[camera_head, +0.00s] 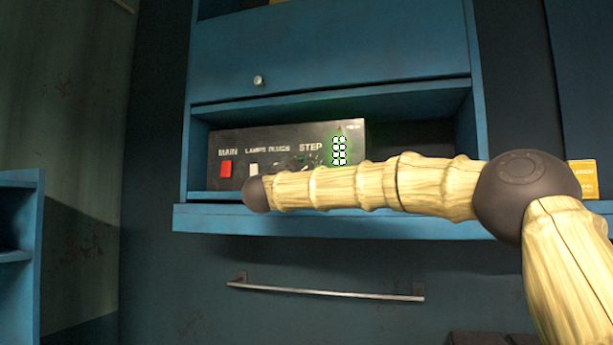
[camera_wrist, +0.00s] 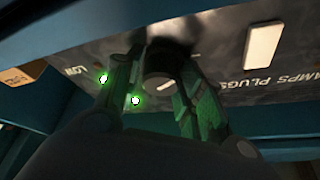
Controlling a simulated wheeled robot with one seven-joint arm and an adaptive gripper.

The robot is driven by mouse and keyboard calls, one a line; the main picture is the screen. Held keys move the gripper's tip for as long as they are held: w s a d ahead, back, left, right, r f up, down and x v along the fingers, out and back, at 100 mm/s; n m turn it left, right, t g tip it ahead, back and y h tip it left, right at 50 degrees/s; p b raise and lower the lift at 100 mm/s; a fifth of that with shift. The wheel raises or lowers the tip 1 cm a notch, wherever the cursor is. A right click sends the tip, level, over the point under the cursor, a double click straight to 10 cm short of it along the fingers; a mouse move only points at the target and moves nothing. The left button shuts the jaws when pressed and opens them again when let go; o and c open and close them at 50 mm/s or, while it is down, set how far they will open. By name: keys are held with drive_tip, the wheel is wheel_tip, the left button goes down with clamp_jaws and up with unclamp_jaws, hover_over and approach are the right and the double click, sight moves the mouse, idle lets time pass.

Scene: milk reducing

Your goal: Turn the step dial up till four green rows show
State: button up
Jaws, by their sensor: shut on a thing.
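The step dial (camera_wrist: 159,72) is a dark round knob on the black control panel (camera_head: 230,142), seen in the wrist view. My gripper (camera_wrist: 160,82) has one finger on each side of it and is shut on it. In the head view my arm covers the dial and my gripper. Beside the STEP label, a lamp block (camera_head: 339,151) shows several lit rows in two columns, white-centred with a green glow. Its lower edge is close to my arm, so I cannot tell whether more lies hidden. Two lit lamps (camera_wrist: 135,100) show in the wrist view.
A red MAIN switch (camera_head: 225,169) and a pale switch (camera_head: 253,169) sit left of the dial. The panel stands in a blue cabinet niche (camera_head: 420,126), with shelf lip (camera_head: 330,222) and metal rail (camera_head: 325,291) below. A yellow box (camera_head: 583,178) is at the right.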

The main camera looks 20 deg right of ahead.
drive_tip(key=shift+r, duration=0.25)
drive_tip(key=o, duration=1)
drive_tip(key=shift+c, duration=0.2)
drive_tip(key=shift+f, duration=0.1)
drive_tip(key=shift+f, duration=0.1)
drive_tip(key=shift+s+a+f, duration=0.2)
drive_tip(key=shift+s+a, duration=0.15)
drive_tip(key=shift+a, duration=0.1)
drive_tip(key=v, duration=1)
drive_tip(key=shift+s+a, duration=0.25)
drive_tip(key=shift+s, duration=0.05)
